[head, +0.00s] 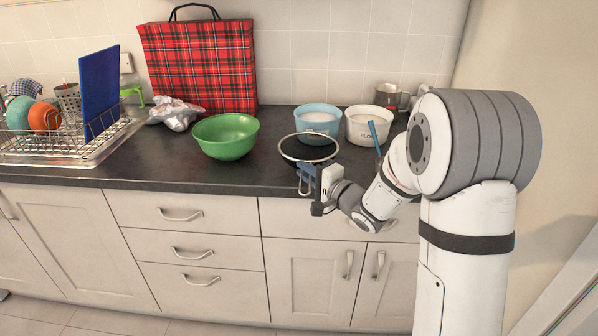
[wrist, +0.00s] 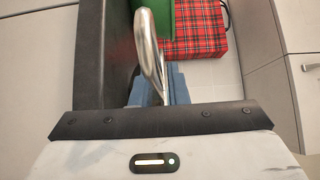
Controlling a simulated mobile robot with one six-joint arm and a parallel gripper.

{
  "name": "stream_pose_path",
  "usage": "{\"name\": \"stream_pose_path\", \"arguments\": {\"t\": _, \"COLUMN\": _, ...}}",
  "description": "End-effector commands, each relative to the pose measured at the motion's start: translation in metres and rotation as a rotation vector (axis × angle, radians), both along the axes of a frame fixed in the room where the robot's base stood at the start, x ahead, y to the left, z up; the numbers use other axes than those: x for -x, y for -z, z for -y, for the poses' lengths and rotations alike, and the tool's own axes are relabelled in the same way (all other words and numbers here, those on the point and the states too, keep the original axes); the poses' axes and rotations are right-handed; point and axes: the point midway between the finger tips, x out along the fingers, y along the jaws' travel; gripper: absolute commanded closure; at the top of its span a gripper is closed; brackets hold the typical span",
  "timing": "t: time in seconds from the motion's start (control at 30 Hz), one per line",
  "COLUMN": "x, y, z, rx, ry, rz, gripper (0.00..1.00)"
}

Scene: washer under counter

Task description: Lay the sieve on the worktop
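My gripper (head: 309,172) has blue fingers and is shut on this handle. In the wrist view the bright metal loop of the sieve (wrist: 150,50) runs between the blue fingers of my gripper (wrist: 160,82). The sieve's round part is over the dark worktop (head: 225,177); I cannot tell whether it touches it. The fingers hide part of the handle.
A green bowl (head: 226,137) stands left of the sieve. A blue bowl (head: 318,119) and a white flour bowl (head: 368,126) stand behind it. A blue-handled utensil (head: 374,136) is to its right. A tartan bag (head: 203,65) stands at the back. Bare worktop lies in front of the green bowl.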

Motion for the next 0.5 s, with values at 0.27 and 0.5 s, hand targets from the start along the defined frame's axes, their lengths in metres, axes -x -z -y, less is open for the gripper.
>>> {"name": "stream_pose_path", "arguments": {"t": 0.27, "x": 0.0001, "y": -0.0004, "z": -0.0006, "rx": 0.000, "ry": -0.001, "rz": 0.000, "gripper": 0.71}}
{"name": "stream_pose_path", "arguments": {"t": 0.5, "x": 0.0028, "y": -0.0035, "z": 0.0022, "rx": -0.001, "ry": 0.000, "rz": -0.001, "gripper": 0.71}}
